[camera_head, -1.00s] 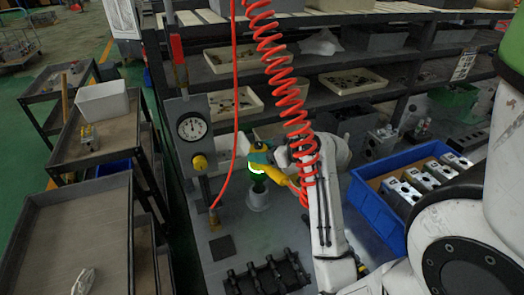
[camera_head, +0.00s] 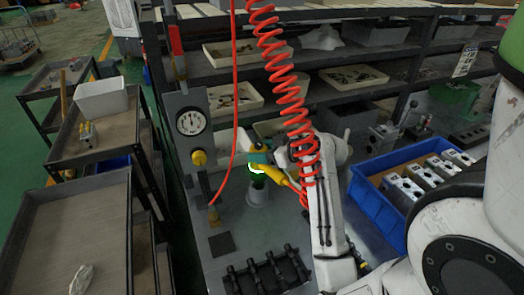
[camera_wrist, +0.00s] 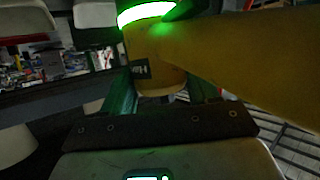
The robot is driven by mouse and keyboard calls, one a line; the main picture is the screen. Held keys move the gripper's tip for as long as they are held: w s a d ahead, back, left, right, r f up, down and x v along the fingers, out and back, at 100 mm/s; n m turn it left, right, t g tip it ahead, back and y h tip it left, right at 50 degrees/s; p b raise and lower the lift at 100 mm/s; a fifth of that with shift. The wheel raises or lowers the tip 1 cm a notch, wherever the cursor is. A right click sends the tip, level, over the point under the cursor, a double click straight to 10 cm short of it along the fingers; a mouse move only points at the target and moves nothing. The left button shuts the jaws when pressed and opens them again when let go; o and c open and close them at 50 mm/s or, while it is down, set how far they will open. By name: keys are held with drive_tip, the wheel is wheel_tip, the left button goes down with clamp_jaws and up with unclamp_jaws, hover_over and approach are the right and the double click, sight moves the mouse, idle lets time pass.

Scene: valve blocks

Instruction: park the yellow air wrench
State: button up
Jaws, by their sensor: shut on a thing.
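The yellow air wrench (camera_head: 284,179) hangs at the lower end of the red coiled hose, beside my white arm. Its yellow body also shows large in the wrist view (camera_wrist: 245,60), with a bright green glowing ring above. My gripper (camera_head: 259,158) is shut on the wrench; its green fingers show on either side of the yellow body in the wrist view. A small pale round holder (camera_head: 258,196) stands on the grey bench just below the wrench's dark end. I cannot tell whether the wrench touches it or sits in it.
A gauge post (camera_head: 190,123) stands left of the wrench. A black rack (camera_head: 267,274) lies on the bench in front. A blue bin (camera_head: 375,205) with metal valve blocks is to the right. Shelves with trays (camera_head: 233,97) rise behind. The red coil (camera_head: 280,70) hangs overhead.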

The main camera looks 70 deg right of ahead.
drive_tip(key=shift+f+b, duration=1.5)
drive_tip(key=shift+f, duration=0.5)
idle(0.3)
drive_tip(key=o, duration=1.1)
drive_tip(key=shift+c, duration=0.2)
drive_tip(key=o, duration=0.4)
drive_tip(key=shift+f, duration=0.3)
drive_tip(key=b+v, duration=0.1)
drive_tip(key=v, duration=1)
drive_tip(key=shift+w+r, duration=0.1)
